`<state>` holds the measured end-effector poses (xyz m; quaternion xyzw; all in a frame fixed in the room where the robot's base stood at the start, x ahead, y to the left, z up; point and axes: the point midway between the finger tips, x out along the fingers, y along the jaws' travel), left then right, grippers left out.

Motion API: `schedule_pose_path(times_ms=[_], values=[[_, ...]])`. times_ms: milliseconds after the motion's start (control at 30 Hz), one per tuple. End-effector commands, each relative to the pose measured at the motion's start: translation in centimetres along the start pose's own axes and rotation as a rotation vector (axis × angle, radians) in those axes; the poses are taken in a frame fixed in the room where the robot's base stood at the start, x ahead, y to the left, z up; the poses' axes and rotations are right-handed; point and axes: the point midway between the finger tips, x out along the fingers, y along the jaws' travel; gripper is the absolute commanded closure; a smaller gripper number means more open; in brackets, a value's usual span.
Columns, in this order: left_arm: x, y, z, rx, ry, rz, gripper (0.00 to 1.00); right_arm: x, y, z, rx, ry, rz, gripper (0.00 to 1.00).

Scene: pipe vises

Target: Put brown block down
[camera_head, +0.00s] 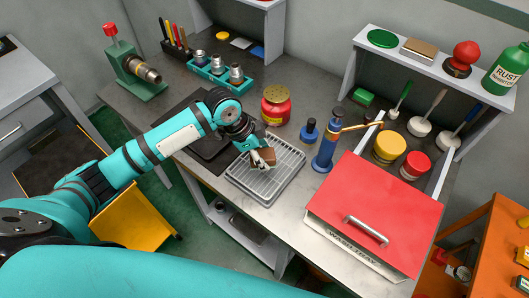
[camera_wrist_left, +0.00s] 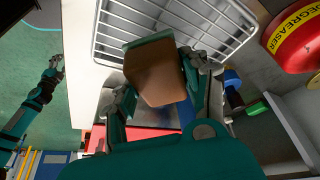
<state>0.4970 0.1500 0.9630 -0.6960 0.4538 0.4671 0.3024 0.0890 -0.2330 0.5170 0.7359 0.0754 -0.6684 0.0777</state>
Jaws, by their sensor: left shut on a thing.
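The brown block (camera_head: 268,155) is between the fingers of my left gripper (camera_head: 262,159), which is shut on it. In the left wrist view the brown block (camera_wrist_left: 160,75) fills the space between the two fingers of the left gripper (camera_wrist_left: 153,90). The block is over the wire rack tray (camera_head: 238,184) in the head view. The rack also shows behind it in the wrist view (camera_wrist_left: 115,22). I cannot tell whether the block touches the rack. My right gripper (camera_wrist_left: 56,68) seems to show small and far off at the left of the wrist view.
A red-lidded waste tray box (camera_head: 375,210) fills the bench's right front. A dark mat (camera_head: 190,112) lies left of the rack.

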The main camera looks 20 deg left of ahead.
Motion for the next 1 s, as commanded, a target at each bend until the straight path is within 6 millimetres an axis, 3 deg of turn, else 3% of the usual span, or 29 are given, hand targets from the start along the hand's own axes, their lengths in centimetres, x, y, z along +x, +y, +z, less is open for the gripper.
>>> schedule_pose_path(times_ms=[200,500,867,900,1000], values=[[0.6,-2.0,-0.7,-0.001,0.0,0.001,0.84,-0.7,0.5,0.8,0.002,-0.014,0.006,0.6],[3.6,-2.1,0.5,0.0,-0.001,-0.001,0.84,-2.0,0.6,0.5,0.002,-0.01,0.007,0.6],[4.1,-2.1,0.8,0.0,-0.001,-0.001,0.84,-1.7,0.1,0.1,0.004,-0.004,0.001,0.6],[4.1,-2.1,0.8,0.0,-0.001,-0.001,0.51,-1.8,0.0,0.1,0.004,-0.003,0.0,0.6],[4.1,-2.0,0.8,0.0,-0.001,-0.001,0.38,-1.8,-0.2,0.0,0.004,-0.002,-0.003,0.6]])
